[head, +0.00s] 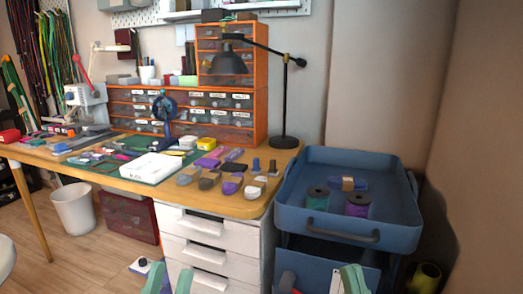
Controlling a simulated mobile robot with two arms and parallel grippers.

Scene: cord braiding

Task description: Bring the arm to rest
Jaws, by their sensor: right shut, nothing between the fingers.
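My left gripper (169,280) shows at the bottom edge of the head view, in front of the white drawer unit (211,244). Its two green fingertips stand apart with nothing seen between them. My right gripper (352,280) shows at the bottom edge farther right, in front of the lower part of the blue trolley (400,205). Its green fingertips are together and it holds nothing. Both grippers are low in the picture, and most of both arms is out of view.
The wooden desk (243,207) carries cord bundles, a white box (151,167), a black lamp (284,100) and orange-framed drawers (262,112). The trolley tray holds a green spool (317,199) and a purple spool (358,205). A white bin (74,209) stands on the floor at left.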

